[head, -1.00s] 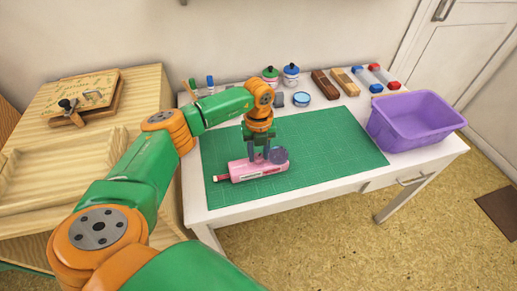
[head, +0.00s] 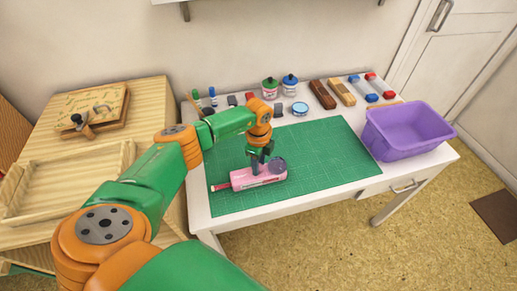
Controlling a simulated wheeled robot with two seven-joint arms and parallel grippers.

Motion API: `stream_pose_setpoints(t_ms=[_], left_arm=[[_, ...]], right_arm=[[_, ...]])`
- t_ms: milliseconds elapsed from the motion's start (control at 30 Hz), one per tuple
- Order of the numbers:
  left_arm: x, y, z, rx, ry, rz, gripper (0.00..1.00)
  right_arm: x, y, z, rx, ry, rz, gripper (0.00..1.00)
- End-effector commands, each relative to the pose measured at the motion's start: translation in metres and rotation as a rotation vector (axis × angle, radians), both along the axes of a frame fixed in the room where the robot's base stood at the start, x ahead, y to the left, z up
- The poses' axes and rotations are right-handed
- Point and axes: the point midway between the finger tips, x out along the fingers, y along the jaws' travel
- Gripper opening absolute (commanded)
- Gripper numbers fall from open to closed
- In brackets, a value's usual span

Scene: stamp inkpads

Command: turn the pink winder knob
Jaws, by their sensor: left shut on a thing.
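A pink stamp-like device (head: 245,180) lies on the green cutting mat (head: 335,160), its long side across the picture, with a pale label on its front and a dark red tip at its left end. A grey-blue round part (head: 277,166) shows at its right end. My left gripper (head: 258,169) points down onto the top of the device, beside the round part. Its fingers are shut on the pink winder knob, which they largely hide. My right gripper is not in view.
A purple bin (head: 405,132) stands at the table's right. Ink jars (head: 290,85), a blue-lidded tin (head: 300,108), wooden blocks (head: 322,94) and red-and-blue pieces (head: 380,87) line the back. The mat's right half is clear.

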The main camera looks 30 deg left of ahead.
Motion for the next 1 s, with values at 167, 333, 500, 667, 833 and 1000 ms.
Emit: stream_pose_setpoints(t_ms=[167, 333, 500, 667, 833, 1000], left_arm=[[0.000, 0.000, 0.004, 0.000, 0.001, 0.164, 0.00], [0.000, 0.000, 0.003, 0.000, 0.002, 0.326, 0.00], [0.000, 0.000, 0.004, 0.000, 0.002, 0.487, 0.00], [0.000, 0.000, 0.003, 0.000, 0.001, 0.637, 0.00], [0.000, 0.000, 0.003, 0.000, 0.001, 0.784, 0.00], [0.000, 0.000, 0.002, 0.000, 0.000, 0.906, 0.00]], right_arm=[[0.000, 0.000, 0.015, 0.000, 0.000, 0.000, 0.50], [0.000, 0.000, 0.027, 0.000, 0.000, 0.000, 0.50], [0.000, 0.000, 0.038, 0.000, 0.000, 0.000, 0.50], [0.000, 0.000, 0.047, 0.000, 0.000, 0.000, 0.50], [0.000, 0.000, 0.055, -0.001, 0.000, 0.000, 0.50], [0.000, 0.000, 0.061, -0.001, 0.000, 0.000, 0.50]])
